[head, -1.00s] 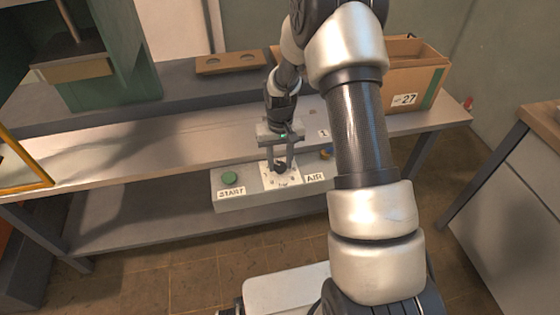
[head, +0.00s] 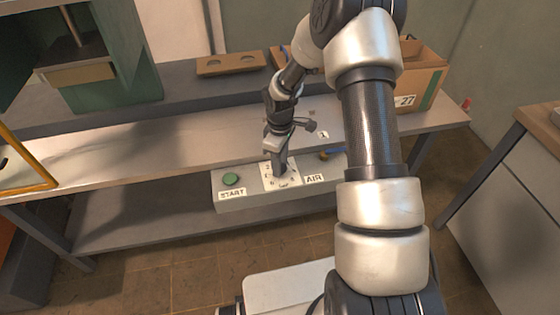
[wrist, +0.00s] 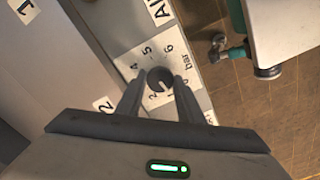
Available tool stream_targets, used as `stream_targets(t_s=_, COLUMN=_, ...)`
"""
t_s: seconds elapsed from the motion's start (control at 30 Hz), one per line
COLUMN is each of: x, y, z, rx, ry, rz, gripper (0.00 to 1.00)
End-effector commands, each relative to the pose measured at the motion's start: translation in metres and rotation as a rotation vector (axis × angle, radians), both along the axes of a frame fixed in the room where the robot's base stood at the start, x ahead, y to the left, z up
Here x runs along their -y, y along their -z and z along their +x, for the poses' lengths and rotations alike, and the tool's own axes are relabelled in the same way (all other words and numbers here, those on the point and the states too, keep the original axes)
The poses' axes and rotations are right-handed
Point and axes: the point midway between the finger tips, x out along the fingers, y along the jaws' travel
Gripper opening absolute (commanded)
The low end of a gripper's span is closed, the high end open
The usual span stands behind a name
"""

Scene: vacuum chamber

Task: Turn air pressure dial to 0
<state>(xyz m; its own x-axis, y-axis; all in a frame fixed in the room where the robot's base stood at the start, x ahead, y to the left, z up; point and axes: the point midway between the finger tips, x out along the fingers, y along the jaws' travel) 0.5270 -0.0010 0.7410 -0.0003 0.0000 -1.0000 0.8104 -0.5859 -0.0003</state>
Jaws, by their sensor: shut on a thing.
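The air pressure dial is a dark round knob (wrist: 160,79) on a white plate (head: 269,183) marked with numbers and "bar". The plate is on the front of a grey control box (head: 329,177). In the wrist view my gripper (wrist: 159,83) has one finger on each side of the knob, shut on it. The knob has a pale notch on its lower side, near the 1 and 2 marks. Its exact reading is unclear. In the head view my gripper (head: 280,170) stands tilted over the plate and hides the knob.
A green START button (head: 231,179) is left of the dial, and an AIR label (head: 314,179) is at its right. A bench (head: 180,140) runs behind the box. A cardboard box (head: 428,75) stands on it at the right.

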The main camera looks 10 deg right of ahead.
Motion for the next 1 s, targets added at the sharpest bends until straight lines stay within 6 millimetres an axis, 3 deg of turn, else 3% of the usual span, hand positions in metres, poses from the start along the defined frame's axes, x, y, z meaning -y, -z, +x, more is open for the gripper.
stream_targets(t_s=0.5, x=0.0004, y=-0.0019, z=0.0004, rx=0.001, ry=-0.447, rz=0.0, gripper=0.12)
stream_targets(t_s=1.0, x=0.0003, y=-0.001, z=0.0008, rx=0.002, ry=-0.634, rz=-0.001, gripper=0.12)
